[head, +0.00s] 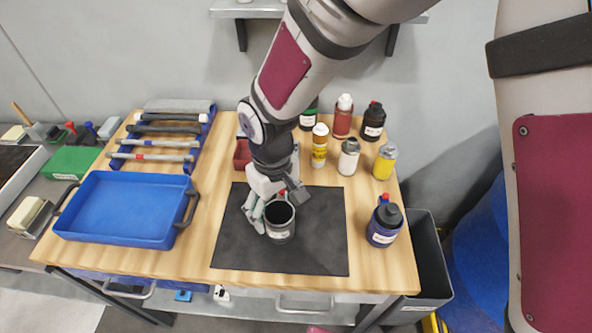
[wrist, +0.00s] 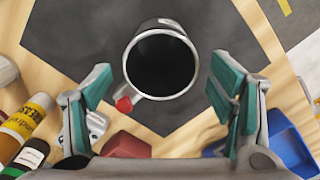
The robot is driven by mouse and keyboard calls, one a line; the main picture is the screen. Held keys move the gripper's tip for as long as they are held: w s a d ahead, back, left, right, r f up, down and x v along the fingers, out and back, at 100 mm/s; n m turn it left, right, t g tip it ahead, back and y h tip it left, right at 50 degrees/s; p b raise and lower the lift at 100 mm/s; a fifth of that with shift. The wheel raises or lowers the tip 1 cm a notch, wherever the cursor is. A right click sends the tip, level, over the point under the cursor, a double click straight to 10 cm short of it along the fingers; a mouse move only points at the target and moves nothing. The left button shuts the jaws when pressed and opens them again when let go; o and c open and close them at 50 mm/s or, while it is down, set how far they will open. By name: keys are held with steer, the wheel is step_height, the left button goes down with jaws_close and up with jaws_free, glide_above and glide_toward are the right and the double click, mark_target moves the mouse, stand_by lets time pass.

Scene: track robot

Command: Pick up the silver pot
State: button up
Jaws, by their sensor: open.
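The silver pot (head: 280,234) stands upright on the black mat (head: 321,249), with a dark inside and a white label on its side. In the wrist view the pot (wrist: 189,64) shows from above, with a handle that has a red piece (wrist: 124,104) at its end. My gripper (head: 265,213) is over the mat, right at the pot. In the wrist view my gripper (wrist: 161,84) is open, with one teal-padded finger on each side of the pot. Gaps show between the fingers and the pot's wall, so nothing is held.
A blue tray (head: 70,229) with dark handles is on the left of the wooden table. Several bottles and cans, among them a yellow can (head: 384,163), stand at the back right. A dark blue bottle (head: 384,226) stands right of the mat. The mat's front right part is clear.

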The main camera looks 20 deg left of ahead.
mark_target(278, 219)
steer(key=shift+s+f, duration=0.1)
steer(key=shift+f, duration=2.25)
steer(key=c, duration=1.3)
